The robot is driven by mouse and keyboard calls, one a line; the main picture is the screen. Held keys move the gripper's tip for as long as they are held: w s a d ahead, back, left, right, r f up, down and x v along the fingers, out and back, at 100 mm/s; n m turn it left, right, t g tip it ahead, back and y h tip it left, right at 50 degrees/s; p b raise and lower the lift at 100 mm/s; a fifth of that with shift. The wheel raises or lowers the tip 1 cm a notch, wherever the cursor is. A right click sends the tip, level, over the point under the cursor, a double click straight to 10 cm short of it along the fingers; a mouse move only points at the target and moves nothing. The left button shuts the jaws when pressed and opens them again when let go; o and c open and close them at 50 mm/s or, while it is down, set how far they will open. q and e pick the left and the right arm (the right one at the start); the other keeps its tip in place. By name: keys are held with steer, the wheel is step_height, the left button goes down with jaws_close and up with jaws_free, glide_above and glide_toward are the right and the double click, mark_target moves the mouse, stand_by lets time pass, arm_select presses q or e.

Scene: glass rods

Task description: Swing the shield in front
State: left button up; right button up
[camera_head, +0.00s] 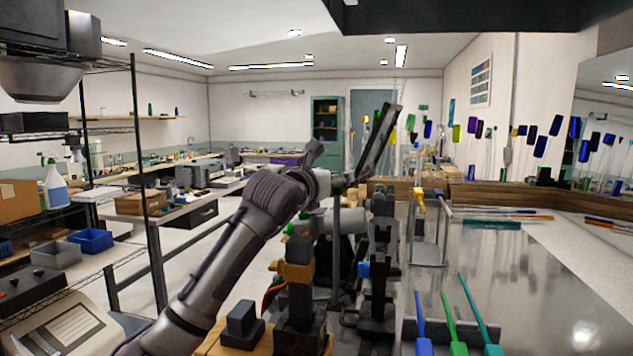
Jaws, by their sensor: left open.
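A dark, narrow tilted panel (380,142), which looks like the shield seen nearly edge-on, stands above the burner stands at the middle of the view. My left arm reaches in from the lower left. My left gripper (347,184) is open at the lower end of this panel. I cannot tell whether its fingers touch the panel, as the parts overlap there. My right gripper is not in view.
Dark burner stands (380,265) rise on the bench below the gripper. A thin metal frame (430,235) stands to their right. Blue, green and teal rods (455,325) lie at the front, with more rods (490,224) behind. The grey benchtop (540,285) at right is mostly clear.

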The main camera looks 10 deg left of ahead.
arm_select(q)
steer(key=v, duration=0.9)
steer(key=shift+w+r, duration=0.1)
